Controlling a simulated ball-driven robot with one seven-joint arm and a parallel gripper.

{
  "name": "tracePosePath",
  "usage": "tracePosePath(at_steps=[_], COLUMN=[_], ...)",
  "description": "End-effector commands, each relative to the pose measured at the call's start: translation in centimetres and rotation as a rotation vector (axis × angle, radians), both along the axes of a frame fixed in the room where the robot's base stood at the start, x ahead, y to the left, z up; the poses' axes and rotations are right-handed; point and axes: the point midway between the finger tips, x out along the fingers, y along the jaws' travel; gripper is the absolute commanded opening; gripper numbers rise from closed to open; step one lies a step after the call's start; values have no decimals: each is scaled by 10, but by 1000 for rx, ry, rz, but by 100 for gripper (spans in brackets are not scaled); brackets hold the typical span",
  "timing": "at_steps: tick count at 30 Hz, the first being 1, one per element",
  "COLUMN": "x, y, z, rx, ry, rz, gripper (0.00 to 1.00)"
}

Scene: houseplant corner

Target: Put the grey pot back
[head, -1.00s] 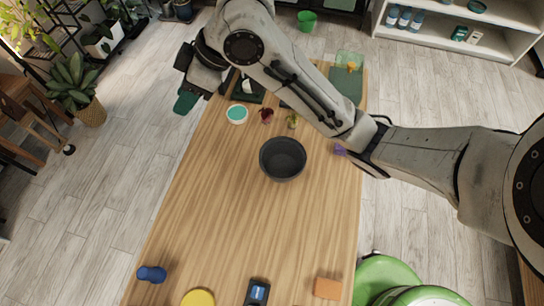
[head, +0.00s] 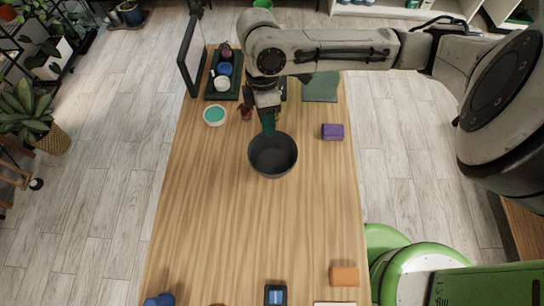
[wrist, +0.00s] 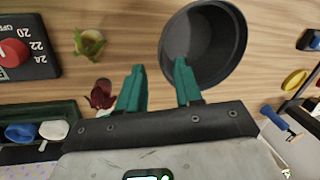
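The dark grey pot (head: 272,158) stands upright and looks empty on the wooden table. My gripper (head: 268,122) is at its far rim, pointing down. In the wrist view the pot (wrist: 222,45) is at the top, right of centre. My gripper's two green fingers (wrist: 160,80) are spread with bare table between them. The right finger overlaps the pot's rim in the picture; I cannot tell whether it touches. A dark green tray (head: 211,96) at the table's far left holds a blue cup (head: 225,69), a white cup (head: 222,84) and a dark item.
A white bowl with teal contents (head: 214,116) and a dark red plant (head: 246,113) stand near the gripper. A framed panel (head: 190,55) rises at the left edge. A purple block (head: 332,131) lies right of the pot. The table's middle front is clear.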

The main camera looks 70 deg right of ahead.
Motion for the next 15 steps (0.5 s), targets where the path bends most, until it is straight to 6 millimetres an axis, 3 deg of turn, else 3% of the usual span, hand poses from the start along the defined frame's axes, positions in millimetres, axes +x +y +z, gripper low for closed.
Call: tracePosePath(at_steps=[5,15], x=[-2,-8], y=[3,13], z=[-11,-52], rx=[2,1], ry=[-1,-1], rz=[2,-1], gripper=[35,35])
